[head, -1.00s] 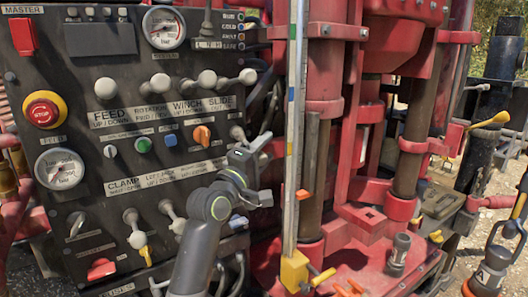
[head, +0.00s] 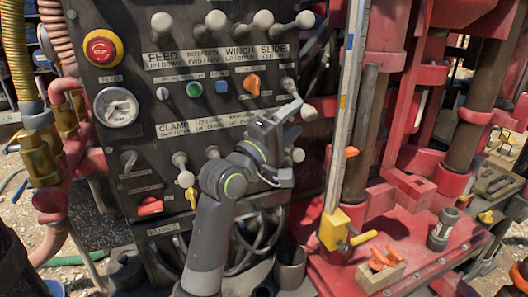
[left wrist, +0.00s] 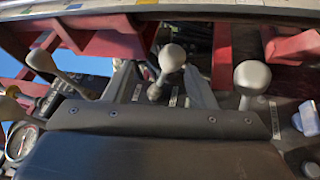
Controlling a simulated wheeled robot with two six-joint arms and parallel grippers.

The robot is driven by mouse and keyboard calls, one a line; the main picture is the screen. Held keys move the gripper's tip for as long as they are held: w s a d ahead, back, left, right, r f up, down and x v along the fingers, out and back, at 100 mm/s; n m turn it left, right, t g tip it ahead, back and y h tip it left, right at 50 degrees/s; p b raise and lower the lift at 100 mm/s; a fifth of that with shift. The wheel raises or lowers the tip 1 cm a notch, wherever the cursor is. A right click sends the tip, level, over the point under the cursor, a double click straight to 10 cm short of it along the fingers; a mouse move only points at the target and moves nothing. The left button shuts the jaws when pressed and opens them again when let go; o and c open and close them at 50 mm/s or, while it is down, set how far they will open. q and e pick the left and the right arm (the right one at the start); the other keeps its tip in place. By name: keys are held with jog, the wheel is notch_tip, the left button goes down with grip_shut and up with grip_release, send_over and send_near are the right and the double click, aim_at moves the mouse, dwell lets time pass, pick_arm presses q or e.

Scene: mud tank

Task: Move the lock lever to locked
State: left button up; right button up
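My left gripper (head: 283,122) is at the right side of the black control panel (head: 140,78), below the WINCH and SLIDE labels. Its fingers are apart in the left wrist view (left wrist: 163,88), with a grey round-knobbed lever (left wrist: 172,57) showing between them; I cannot tell whether they touch it. No label reading "lock" is legible, so I cannot tell which lever is the lock lever. A small lever (head: 288,85) stands right of the orange switch (head: 252,84), close to my gripper. A yellow-tipped lever (head: 190,196) is below CLAMP. My right gripper is not in view.
Several grey-knobbed levers (head: 216,20) line the panel top. A red stop button (head: 101,48) and gauge (head: 116,107) are at left. The upright mast strip (head: 343,130) with a yellow block (head: 334,230) stands close right of my arm. Another knobbed lever (left wrist: 251,78) is beside the gripper.

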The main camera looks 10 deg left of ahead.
pick_arm(q)
jog(key=b+v, duration=0.1)
jog(key=v, duration=0.8)
jog(key=shift+b, duration=0.3)
